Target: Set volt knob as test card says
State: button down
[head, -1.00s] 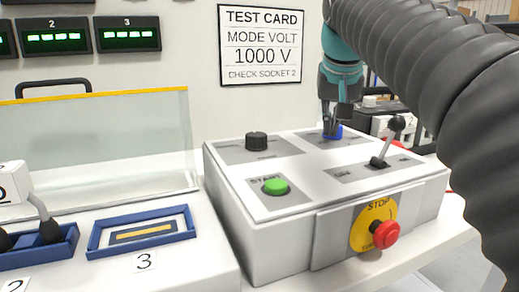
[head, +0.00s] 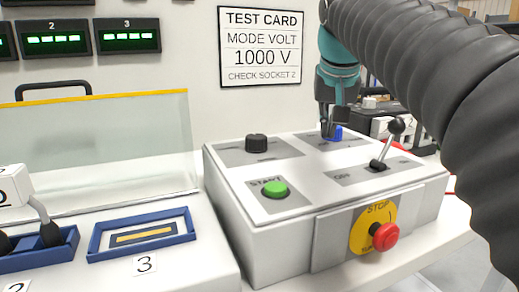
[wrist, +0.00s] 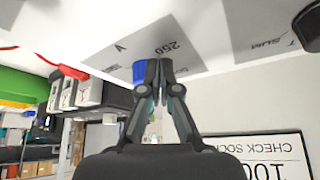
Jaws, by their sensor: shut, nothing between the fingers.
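The test card (head: 261,47) on the back wall reads "MODE VOLT 1000 V, CHECK SOCKET 2". The blue knob (head: 337,132) sits on a grey plate at the back right of the white control box (head: 235,213).
A black knob (head: 257,143), a green START button (head: 275,189), a lever switch (head: 388,145) and a red STOP button (head: 385,236) are on the same box. The lever stands near my gripper. A clear cover (head: 110,140) and blue-framed socket 3 (head: 140,236) are at left.

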jog(key=shift+r+p, duration=0.35)
jog(key=shift+r, duration=2.65)
